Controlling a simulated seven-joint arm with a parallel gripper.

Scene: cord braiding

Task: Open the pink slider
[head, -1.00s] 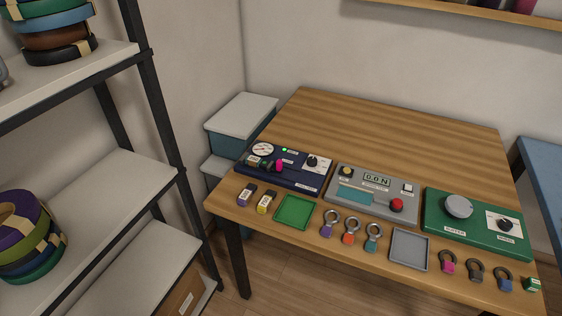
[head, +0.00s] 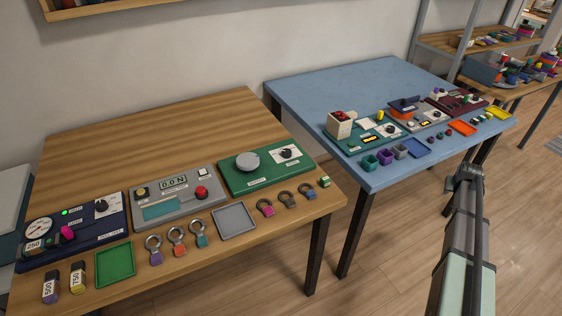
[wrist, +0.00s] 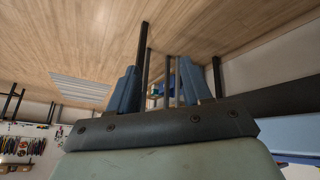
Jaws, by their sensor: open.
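A pink knob (head: 67,232), the only pink slider-like part I can make out, sits on the navy device (head: 90,240) at the left end of the wooden table. This device also carries a round gauge, a green light and a black dial. Whether the knob is open or closed is too small to tell. In the wrist view my gripper (wrist: 156,88) has its two blue fingers apart with nothing between them. It points over bare floor, away from the device. Part of my arm (head: 463,230) shows at the right of the head view, far from the pink knob.
On the wooden table (head: 190,130) stand a grey device (head: 178,207) and a green device (head: 262,170). A green tray (head: 116,264), a grey tray (head: 234,219), ring weights and small blocks line the front edge. A blue table (head: 330,85) with more devices stands right.

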